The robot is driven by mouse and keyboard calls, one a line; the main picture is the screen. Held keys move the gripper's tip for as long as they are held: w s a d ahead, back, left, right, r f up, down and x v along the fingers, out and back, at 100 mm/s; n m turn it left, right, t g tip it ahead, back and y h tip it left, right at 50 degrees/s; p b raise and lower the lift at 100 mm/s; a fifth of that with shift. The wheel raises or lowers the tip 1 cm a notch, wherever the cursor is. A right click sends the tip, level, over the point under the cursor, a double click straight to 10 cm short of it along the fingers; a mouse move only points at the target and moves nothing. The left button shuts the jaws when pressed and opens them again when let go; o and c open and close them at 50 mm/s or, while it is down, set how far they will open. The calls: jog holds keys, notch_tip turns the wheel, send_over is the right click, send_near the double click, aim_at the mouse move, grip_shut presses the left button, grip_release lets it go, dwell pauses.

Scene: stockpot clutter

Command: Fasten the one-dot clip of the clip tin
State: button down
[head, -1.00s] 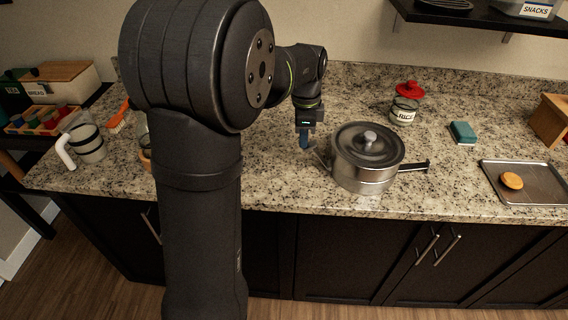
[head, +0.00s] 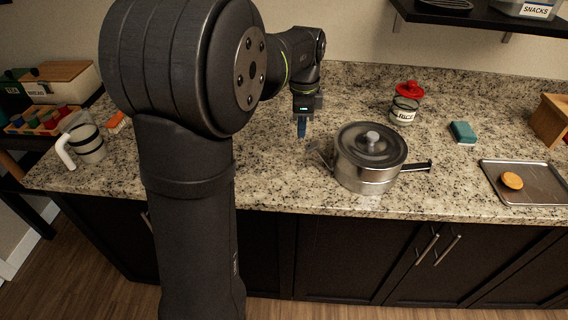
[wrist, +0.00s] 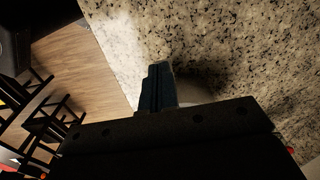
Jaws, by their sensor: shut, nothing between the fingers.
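I cannot pick out the clip tin or its one-dot clip for certain in either view; part of the counter is hidden behind my arm. My gripper (head: 301,134) is shut and empty, its blue fingers pointing down above the counter to the left of the lidded steel pot (head: 367,178). In the wrist view the closed fingers (wrist: 158,84) show against the speckled counter, with a dark shadow beside them. A pale, rounded shape just beyond the gripper body there is mostly hidden.
A jar labelled RICE with a red lid (head: 409,90) stands behind the pot. A teal sponge (head: 463,132) and a metal tray (head: 535,192) holding an orange item (head: 512,180) are at right. The pot handle (head: 417,166) juts right.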

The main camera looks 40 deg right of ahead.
jog(key=r, duration=0.1)
jog(key=a+r, duration=0.1)
jog(key=r, duration=0.1)
jog(key=w+r, duration=0.1)
jog(key=shift+a+r, duration=0.15)
jog(key=shift+r, duration=0.05)
send_over(321, 157)
jog(key=w+a, duration=0.2)
jog(key=w, duration=0.2)
notch_tip(321, 157, down, 8)
jog(key=shift+a, duration=0.15)
